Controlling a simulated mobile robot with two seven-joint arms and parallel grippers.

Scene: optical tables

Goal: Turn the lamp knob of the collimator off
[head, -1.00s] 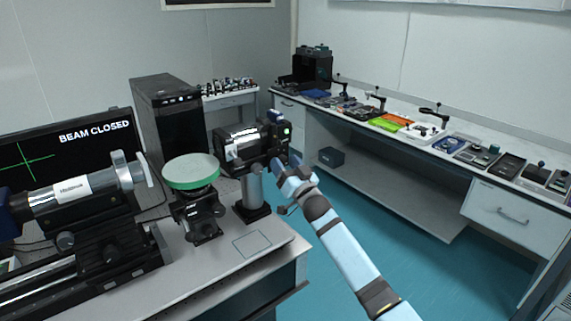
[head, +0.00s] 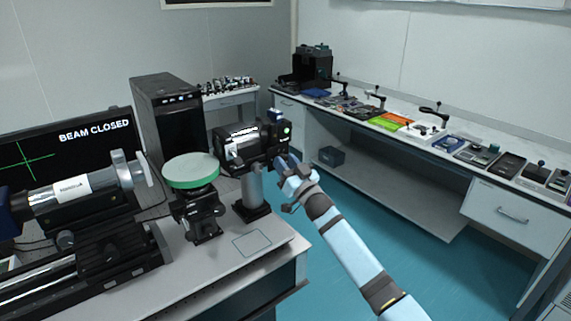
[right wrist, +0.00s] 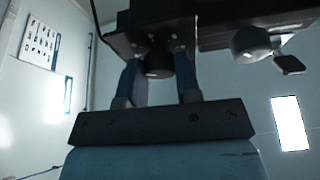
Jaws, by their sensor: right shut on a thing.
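The collimator (head: 238,143), a black and silver barrel with a dark end housing, sits on a post at the bench's right end. A small green light (head: 287,131) glows on its end face. My right gripper (head: 283,163) is at the lower part of that end. In the right wrist view, a dark round knob (right wrist: 158,66) under the housing (right wrist: 160,28) is between the two blue fingers of my right gripper (right wrist: 160,76), which is shut on it. The knob's marking cannot be seen. My left gripper is not in view.
Another round knob (right wrist: 250,43) and a small lever (right wrist: 289,64) are beside the held knob. A monitor (head: 80,145) reads BEAM CLOSED. Floor (head: 400,230) is open to the right.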

